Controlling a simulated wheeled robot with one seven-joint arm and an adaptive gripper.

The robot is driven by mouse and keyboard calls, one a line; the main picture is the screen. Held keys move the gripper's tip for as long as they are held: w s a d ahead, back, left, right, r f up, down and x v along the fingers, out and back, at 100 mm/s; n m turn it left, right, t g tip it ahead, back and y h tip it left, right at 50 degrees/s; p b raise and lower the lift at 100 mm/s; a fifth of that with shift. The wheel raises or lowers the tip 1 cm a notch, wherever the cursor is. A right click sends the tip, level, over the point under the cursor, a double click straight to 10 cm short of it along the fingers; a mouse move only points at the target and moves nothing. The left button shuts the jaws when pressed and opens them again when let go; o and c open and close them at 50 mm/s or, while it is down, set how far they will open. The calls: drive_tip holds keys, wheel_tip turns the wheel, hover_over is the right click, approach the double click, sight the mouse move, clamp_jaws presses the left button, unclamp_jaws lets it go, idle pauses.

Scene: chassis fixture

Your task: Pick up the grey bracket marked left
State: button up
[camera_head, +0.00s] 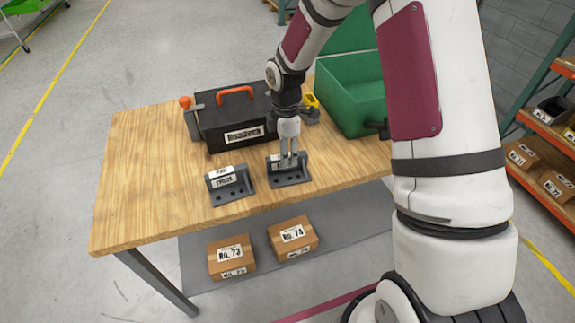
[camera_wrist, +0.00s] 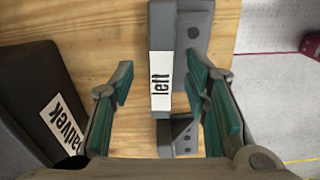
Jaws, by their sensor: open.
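The grey bracket marked left (camera_wrist: 161,82) fills the middle of the wrist view, its white label reading "left". Its base with round holes spreads to the right. In the head view this bracket (camera_head: 292,180) stands near the front edge of the wooden table, partly hidden by my gripper. My gripper (camera_head: 291,160) points down over it. In the wrist view my gripper (camera_wrist: 163,82) is open, one green-padded finger on each side of the labelled plate. The right finger looks closer to the plate than the left. Whether either finger touches it, I cannot tell.
A second grey bracket (camera_head: 229,185) with a white label stands to the left. A black toolbox (camera_head: 228,118) with an orange handle is behind, and also shows in the wrist view (camera_wrist: 40,105). A green bin (camera_head: 350,100) stands at the back right. The table's left part is clear.

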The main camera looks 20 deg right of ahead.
sight(289, 169)
drive_tip(key=shift+f, duration=1.7)
clamp_jaws()
drive_tip(key=shift+r, duration=0.2)
